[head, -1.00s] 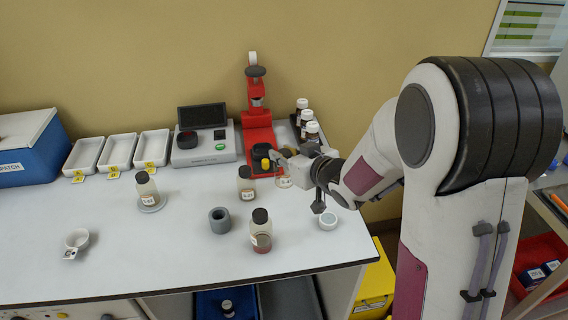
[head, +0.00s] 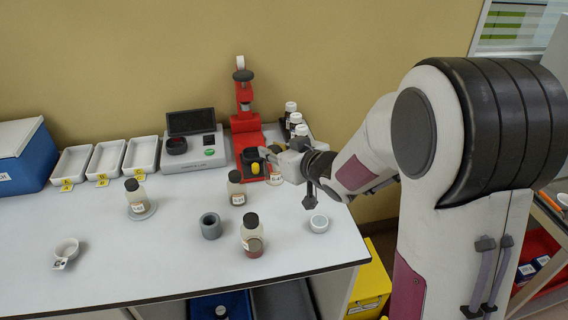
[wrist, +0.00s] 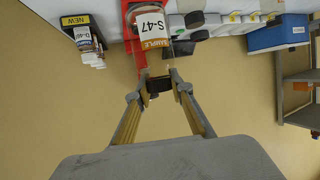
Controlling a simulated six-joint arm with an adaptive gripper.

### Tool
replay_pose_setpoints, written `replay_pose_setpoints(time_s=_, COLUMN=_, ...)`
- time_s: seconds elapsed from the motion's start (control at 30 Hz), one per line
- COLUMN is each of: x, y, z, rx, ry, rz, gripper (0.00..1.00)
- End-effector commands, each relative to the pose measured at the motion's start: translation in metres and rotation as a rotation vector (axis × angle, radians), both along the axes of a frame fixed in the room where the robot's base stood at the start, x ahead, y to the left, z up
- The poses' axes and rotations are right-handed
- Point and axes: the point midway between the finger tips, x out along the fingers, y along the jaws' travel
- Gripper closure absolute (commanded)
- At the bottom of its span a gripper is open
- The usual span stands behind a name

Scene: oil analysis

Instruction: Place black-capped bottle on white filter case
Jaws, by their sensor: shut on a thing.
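My gripper (head: 272,155) is shut on the black cap (wrist: 158,84) of a sample bottle, beside the red stand. The bottle's white and orange label reads S-47 in the wrist view (wrist: 152,30), and its body (head: 275,177) hangs below the fingers in the head view. A small round white case with a pale grey top (head: 319,223), which may be the filter case, lies on the table to the lower right of my gripper. Other black-capped bottles stand at the centre (head: 236,190), the front (head: 252,235) and on a round grey base at left (head: 137,197).
The red stand (head: 247,130) is close behind my gripper, with white-capped brown bottles (head: 291,112) to its right. A grey ring (head: 210,226) and a white cup (head: 66,248) are on the table (head: 150,265). White trays (head: 105,158) line the back.

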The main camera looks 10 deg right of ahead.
Motion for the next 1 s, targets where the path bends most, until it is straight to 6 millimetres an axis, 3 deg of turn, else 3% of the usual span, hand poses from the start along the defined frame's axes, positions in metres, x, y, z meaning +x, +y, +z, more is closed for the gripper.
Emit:
replay_pose_setpoints(time_s=0.27, x=0.002, y=-0.027, z=0.002, rx=0.001, ry=-0.002, rz=-0.044, gripper=1.00)
replay_pose_setpoints(time_s=0.7, x=-0.006, y=-0.113, z=0.014, rx=-0.001, ry=-0.004, rz=-0.115, gripper=1.00)
replay_pose_setpoints(time_s=1.0, x=-0.022, y=-0.143, z=0.025, rx=0.000, ry=-0.003, rz=-0.063, gripper=1.00)
